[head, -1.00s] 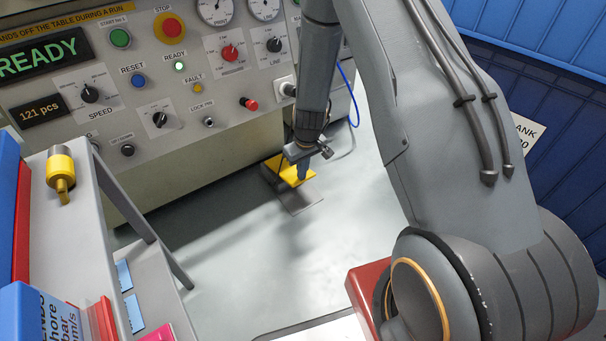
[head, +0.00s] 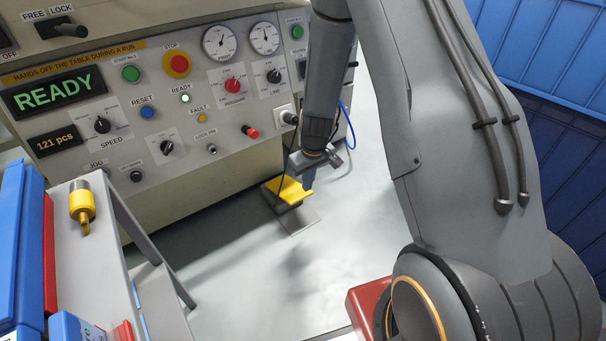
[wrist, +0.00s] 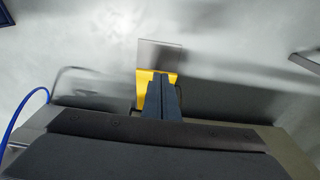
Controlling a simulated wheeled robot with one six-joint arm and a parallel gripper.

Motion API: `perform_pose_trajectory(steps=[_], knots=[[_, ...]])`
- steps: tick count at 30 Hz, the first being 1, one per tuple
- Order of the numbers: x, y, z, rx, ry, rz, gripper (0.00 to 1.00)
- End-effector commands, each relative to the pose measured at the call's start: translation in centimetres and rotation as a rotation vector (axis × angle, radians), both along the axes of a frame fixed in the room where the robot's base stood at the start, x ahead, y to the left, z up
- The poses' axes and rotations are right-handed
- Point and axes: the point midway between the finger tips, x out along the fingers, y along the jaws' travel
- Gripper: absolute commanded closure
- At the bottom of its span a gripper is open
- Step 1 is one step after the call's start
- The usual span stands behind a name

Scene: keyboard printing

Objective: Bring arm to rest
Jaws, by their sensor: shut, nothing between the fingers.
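My arm hangs down in front of the control panel in the head view. My gripper (head: 311,184) points down at its lower end, with its fingers together and nothing between them. In the wrist view my gripper (wrist: 162,82) shows as two dark fingers touching each other. Behind the fingers, lower down at the floor, is a yellow pedal (head: 287,191) on a grey plate. The pedal also shows partly in the wrist view (wrist: 144,84), overlapped by the fingers. The gap between fingertips and pedal is hard to judge.
The machine panel (head: 190,110) with knobs and buttons stands behind the arm, its display (head: 55,93) reading READY. A grey stand (head: 115,260) with a yellow-capped tool (head: 82,205) is at left. A blue ribbed wall (head: 560,50) is at right. The floor (head: 250,280) between is open.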

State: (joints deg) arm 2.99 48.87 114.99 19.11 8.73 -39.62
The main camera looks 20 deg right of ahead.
Motion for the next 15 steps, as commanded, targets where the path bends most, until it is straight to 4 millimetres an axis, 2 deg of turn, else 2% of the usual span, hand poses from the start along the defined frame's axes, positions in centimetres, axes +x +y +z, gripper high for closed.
perform_pose_trajectory(steps=[5,8,11,15], knots=[[0.0,0.1,0.1,0.0,-0.001,0.001,1.0],[0.0,0.9,1.1,0.004,-0.003,0.007,1.0],[-0.3,3.1,3.5,0.016,-0.003,0.023,1.0],[-1.8,7.8,8.7,0.039,0.0,0.057,1.0]])
